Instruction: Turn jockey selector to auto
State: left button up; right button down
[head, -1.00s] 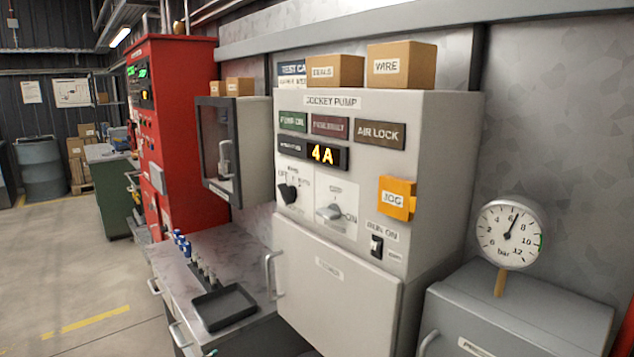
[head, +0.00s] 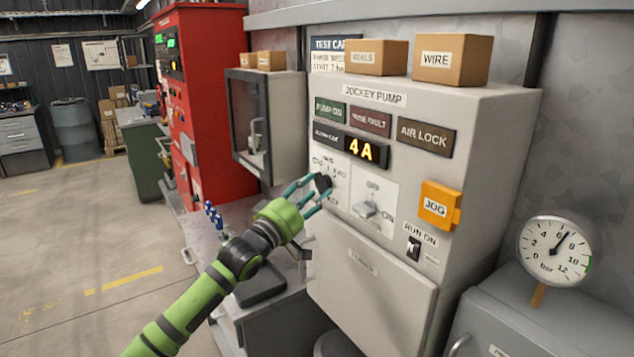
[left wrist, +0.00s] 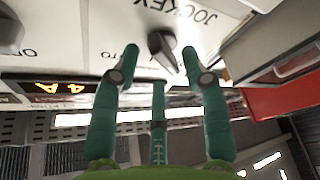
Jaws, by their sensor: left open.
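The jockey selector is a black knob (head: 323,183) on the left of the pale jockey pump panel (head: 375,125). My left gripper (head: 316,189) is open in front of it, with its green-blue fingers reaching to the knob. In the left wrist view the picture is upside down, and the knob (left wrist: 163,46) shows between and just beyond the spread fingertips (left wrist: 161,64). I cannot tell whether the fingers touch it. The position labels around the knob are partly hidden and too small to read surely. My right gripper is not in view.
Right of the selector sits a grey isolator handle (head: 368,209), with an orange JOG box (head: 438,205) and a run-on switch (head: 413,248) further right. A bench with a dark tray (head: 262,284) lies below my arm.

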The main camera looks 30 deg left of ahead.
pick_arm(q)
jog(key=shift+x, duration=0.75)
grip_shut()
